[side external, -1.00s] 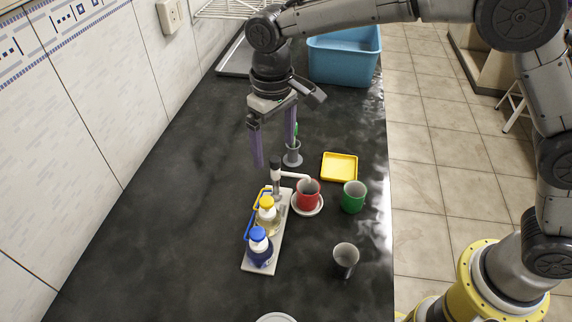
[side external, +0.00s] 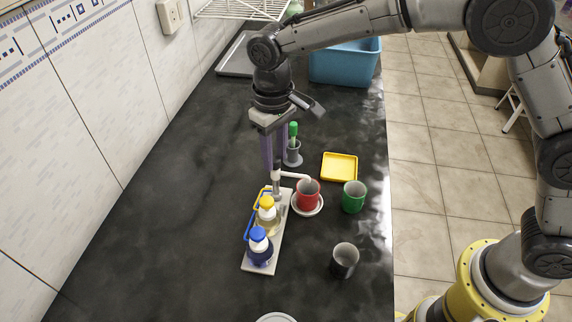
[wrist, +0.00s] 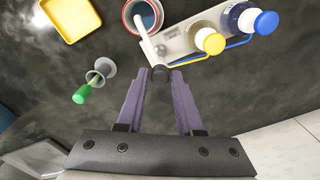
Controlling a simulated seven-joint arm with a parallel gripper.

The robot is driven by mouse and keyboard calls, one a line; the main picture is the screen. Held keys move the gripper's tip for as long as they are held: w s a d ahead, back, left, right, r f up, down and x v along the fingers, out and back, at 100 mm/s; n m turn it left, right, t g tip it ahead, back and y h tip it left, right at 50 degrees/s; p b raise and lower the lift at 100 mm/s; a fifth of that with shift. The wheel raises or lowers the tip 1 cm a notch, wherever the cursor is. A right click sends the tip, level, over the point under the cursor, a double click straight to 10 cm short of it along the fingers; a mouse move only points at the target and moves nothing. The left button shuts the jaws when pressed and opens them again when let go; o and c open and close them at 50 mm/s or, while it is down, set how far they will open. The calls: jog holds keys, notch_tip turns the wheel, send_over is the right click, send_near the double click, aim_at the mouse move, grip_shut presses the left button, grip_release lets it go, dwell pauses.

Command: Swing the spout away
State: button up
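The white spout (side external: 296,177) reaches from its black-topped post (side external: 276,184) to the right, its tip over the red cup (side external: 307,196). In the wrist view the spout (wrist: 145,40) also ends over the red cup (wrist: 153,9). My gripper (side external: 273,166) points down at the top of the post. In the wrist view its purple fingers (wrist: 158,76) are apart, with the black knob (wrist: 159,73) between their tips and gaps seeming to show on both sides. Whether a finger touches the knob or spout I cannot tell.
A rack (side external: 250,263) holds a yellow-capped bottle (side external: 267,217) and a blue-capped bottle (side external: 260,248). A green-handled tool stands in a grey holder (side external: 293,156) behind the post. A yellow tray (side external: 339,167), green cup (side external: 354,197) and dark cup (side external: 345,262) stand right. The counter's left side is clear.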

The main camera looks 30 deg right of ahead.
grip_shut()
jog(key=n, duration=0.6)
jog(key=shift+n, duration=0.3)
jog(key=n, duration=0.5)
jog(key=shift+c, duration=1)
grip_release()
grip_shut()
jog(key=n, duration=0.6)
jog(key=o, duration=1.2)
grip_release()
